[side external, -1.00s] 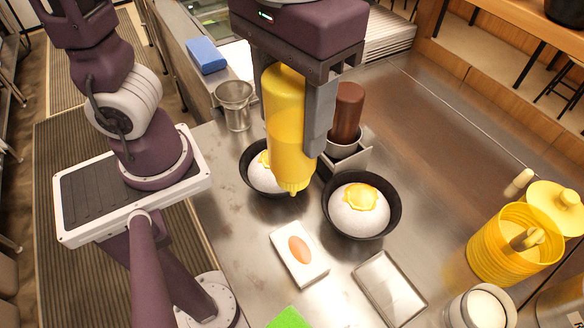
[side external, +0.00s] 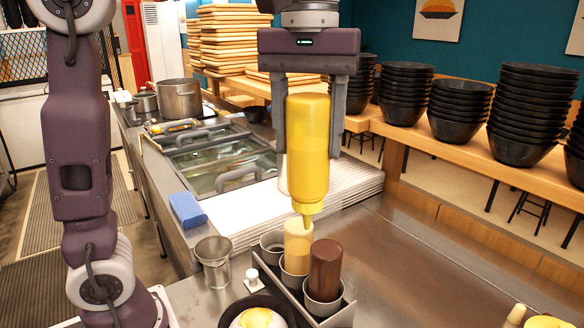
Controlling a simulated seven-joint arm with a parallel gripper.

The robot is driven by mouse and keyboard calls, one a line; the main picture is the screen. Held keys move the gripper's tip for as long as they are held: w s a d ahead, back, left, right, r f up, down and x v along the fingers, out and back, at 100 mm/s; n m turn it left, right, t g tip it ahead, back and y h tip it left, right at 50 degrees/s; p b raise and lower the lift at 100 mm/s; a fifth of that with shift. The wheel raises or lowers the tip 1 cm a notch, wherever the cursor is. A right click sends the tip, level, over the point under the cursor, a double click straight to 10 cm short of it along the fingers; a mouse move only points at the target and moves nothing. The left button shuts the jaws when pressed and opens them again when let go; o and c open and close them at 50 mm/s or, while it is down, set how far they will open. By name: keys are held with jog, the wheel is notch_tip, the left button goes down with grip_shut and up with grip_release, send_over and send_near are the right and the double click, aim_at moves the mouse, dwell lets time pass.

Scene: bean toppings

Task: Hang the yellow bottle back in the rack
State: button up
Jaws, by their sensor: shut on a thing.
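My gripper (side external: 308,143) is shut on the yellow bottle (side external: 309,165). The bottle is held upright with its nozzle pointing down. It is high above the counter. In the side view its nozzle tip overlaps the top of a paler yellow bottle (side external: 298,243), and I cannot tell the gap in depth. The rack (side external: 339,315) stands on the counter below. It holds the paler bottle and a brown bottle (side external: 325,268) in cups. The rack's back cup (side external: 271,242) looks empty.
A metal cup (side external: 214,256) stands left of the rack. A black bowl (side external: 246,305) with white and yellow food is in front, cut off by the frame. A blue block (side external: 187,209) lies behind.

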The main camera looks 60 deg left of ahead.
jog(key=w+a+n, duration=0.3)
jog(key=a, duration=0.6)
jog(key=w+a+n, duration=0.3)
jog(key=a, duration=0.6)
notch_tip(320, 180, down, 16)
jog(key=shift+s+d+r, duration=0.25)
jog(key=shift+d, duration=0.05)
jog(key=shift+f, duration=0.2)
jog(key=shift+f, duration=1.9)
jog(key=shift+f, duration=2.1)
